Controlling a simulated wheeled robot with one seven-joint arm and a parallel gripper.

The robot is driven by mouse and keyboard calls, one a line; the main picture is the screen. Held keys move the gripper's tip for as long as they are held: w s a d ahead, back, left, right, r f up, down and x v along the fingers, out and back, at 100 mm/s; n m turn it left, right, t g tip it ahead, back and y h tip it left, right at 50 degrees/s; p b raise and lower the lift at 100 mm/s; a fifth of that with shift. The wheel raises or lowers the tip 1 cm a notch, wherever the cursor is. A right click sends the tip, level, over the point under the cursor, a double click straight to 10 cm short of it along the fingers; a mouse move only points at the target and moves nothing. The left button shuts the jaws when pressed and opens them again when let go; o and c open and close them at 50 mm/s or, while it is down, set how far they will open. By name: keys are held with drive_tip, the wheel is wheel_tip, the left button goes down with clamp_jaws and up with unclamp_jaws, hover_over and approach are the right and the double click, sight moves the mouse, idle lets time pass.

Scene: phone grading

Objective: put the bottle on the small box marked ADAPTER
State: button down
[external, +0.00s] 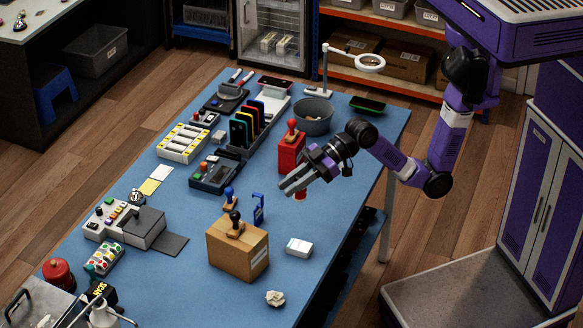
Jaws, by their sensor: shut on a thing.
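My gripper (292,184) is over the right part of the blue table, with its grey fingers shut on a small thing. Only a red piece of that thing, which I take to be the bottle (300,196), shows just below the fingers; the rest is hidden. A small white box (299,247) lies flat on the table, nearer the camera than my gripper and apart from it. Its marking is too small to read, so I cannot confirm it says ADAPTER. Its top looks bare.
A cardboard box (238,252) with a black-handled stamp on top stands left of the white box. A blue stand (258,210) is behind it. A red box (291,154) stands behind my gripper. Crumpled paper (275,298) lies in front. The table right of the white box is clear.

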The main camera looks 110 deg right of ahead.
wheel_tip(320, 180, down, 18)
drive_tip(key=shift+r, duration=0.1)
idle(0.4)
drive_tip(key=shift+f+b, duration=0.2)
drive_tip(key=shift+b, duration=0.15)
drive_tip(key=c, duration=1.3)
unclamp_jaws()
drive_tip(key=shift+o, duration=0.2)
drive_tip(key=shift+r, duration=0.1)
drive_tip(key=v, duration=1.2)
drive_tip(key=shift+b, duration=0.3)
